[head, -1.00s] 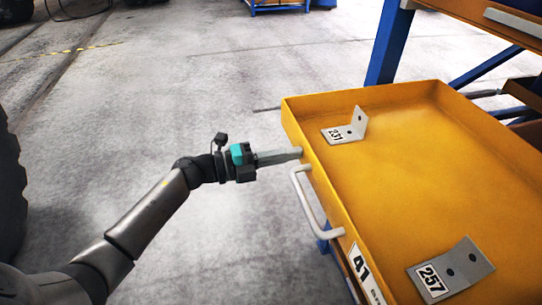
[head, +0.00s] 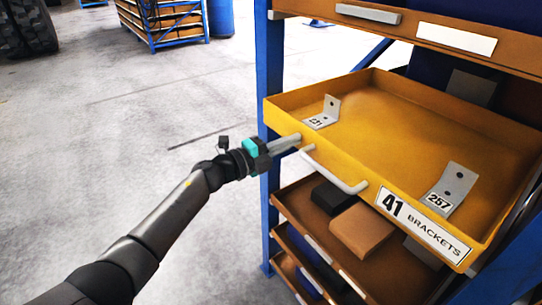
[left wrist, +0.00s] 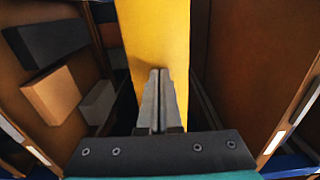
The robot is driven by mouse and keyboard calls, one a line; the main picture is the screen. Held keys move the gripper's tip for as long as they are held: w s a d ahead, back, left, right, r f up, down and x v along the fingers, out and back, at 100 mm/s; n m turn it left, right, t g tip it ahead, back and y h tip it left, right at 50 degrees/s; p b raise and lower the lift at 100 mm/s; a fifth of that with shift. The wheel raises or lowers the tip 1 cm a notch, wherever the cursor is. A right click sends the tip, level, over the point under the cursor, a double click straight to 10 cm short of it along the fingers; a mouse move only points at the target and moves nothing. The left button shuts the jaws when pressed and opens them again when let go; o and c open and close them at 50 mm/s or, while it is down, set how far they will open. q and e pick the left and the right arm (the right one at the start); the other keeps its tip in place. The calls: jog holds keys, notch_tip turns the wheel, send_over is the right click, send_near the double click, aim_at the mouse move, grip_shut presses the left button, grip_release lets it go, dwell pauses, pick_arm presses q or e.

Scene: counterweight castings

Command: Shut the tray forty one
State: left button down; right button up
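The yellow tray (head: 300,98), labelled 41 BRACKETS (head: 422,225), stands pulled out of the rack. A pale bar handle (head: 335,172) is on its front. Two grey angle brackets lie in it, one marked 257 (head: 458,180) and one at the far left end (head: 328,108), marked 231 or similar. My left gripper (head: 298,138) has its fingers together, empty, with the tips at the tray's front beside the handle's left end. In the left wrist view the closed fingers (left wrist: 160,75) point at the yellow front (left wrist: 150,30); contact is unclear. My right gripper is out of view.
The blue rack post (head: 269,60) stands behind the tray's left end. Lower brown trays (head: 300,200) hold dark and brown blocks. Another tray (head: 440,30) sits above. Open floor (head: 120,130) lies left; a smaller blue rack (head: 165,22) stands far back.

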aim_at(301, 147)
pick_arm(q)
jog(key=b+x, duration=0.1)
jog(key=x, duration=0.2)
jog(key=shift+d, duration=0.1)
jog(key=shift+w+d, duration=0.1)
jog(key=shift+r, duration=0.1)
jog(key=shift+d+r, duration=0.1)
jog(key=shift+r, duration=0.05)
